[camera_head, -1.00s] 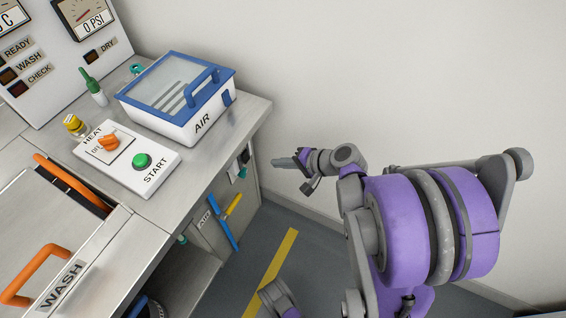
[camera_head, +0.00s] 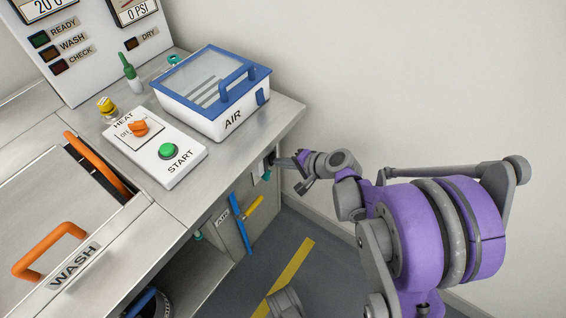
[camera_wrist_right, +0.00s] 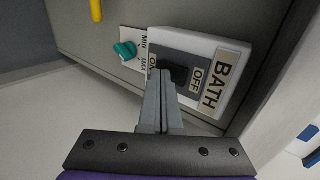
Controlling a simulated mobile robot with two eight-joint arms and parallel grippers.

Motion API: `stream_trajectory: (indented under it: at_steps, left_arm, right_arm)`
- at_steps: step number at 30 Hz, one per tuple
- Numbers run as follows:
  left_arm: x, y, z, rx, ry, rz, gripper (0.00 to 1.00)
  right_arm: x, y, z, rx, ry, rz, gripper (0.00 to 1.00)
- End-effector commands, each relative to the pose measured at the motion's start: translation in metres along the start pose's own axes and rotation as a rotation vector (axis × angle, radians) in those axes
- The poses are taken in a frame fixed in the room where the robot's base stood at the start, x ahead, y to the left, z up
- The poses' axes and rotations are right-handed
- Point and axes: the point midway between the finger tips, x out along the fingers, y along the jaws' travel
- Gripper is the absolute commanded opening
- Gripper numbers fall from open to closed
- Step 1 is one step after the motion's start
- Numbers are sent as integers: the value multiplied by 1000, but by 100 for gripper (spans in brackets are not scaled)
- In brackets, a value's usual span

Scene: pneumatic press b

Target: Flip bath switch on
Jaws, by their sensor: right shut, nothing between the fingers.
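The bath switch is a black lever (camera_wrist_right: 180,74) on a white box (camera_wrist_right: 213,58) labelled BATH, with OFF and ON marks, in the right wrist view. It is on the side of the grey cabinet. My right gripper (camera_wrist_right: 161,80) is shut and empty, its fingertips at the ON side of the lever. The fingers partly cover the ON mark, and I cannot tell whether they touch the lever or which way it is set. In the head view the right gripper (camera_head: 284,161) reaches the cabinet side, and the switch there is mostly hidden. My left gripper is not in view.
A teal knob (camera_wrist_right: 125,49) with MIN and MAX marks sits beside the switch box. A blue-lidded AIR box (camera_head: 182,104) and a START/HEAT panel (camera_head: 186,172) are on the counter above. Blue and yellow AIR handles (camera_head: 242,225) are on the cabinet side. Floor to the right is open.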

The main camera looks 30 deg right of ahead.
Motion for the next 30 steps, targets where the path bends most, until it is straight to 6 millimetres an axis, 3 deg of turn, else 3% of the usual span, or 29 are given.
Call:
stream_trajectory:
  at_steps: [30]
  left_arm:
    - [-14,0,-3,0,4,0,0]
  right_arm:
    - [-6,-14,0,1,-1,-1,0]
